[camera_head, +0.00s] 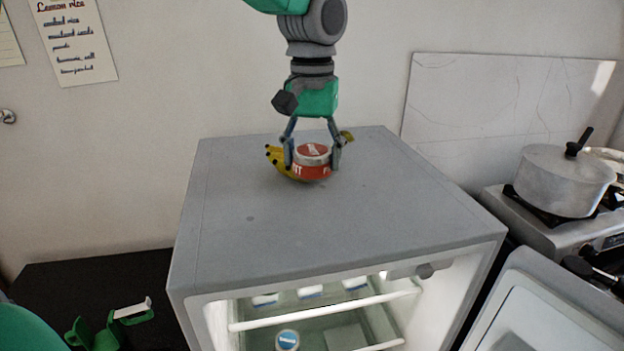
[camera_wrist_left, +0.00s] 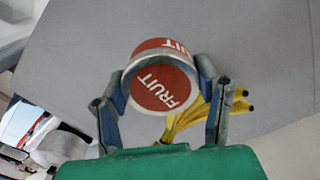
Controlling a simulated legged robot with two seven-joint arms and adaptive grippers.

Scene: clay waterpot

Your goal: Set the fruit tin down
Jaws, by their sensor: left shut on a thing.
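The fruit tin (camera_head: 312,170) is red with a pale band near its top and white lettering. My left gripper (camera_head: 314,158) comes down from above and is shut on the tin, one finger on each side. In the wrist view the tin (camera_wrist_left: 162,82) sits between the fingertips, its red "FRUIT" end facing the camera. The tin is over the back part of the grey fridge top (camera_head: 300,225); I cannot tell whether it touches it. My right gripper is not in view.
Yellow bananas (camera_head: 277,160) lie right behind and beside the tin, partly hidden by it. The fridge top in front is clear. The fridge is open below, with cartons inside. A lidded pot (camera_head: 562,180) stands on the stove at right.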

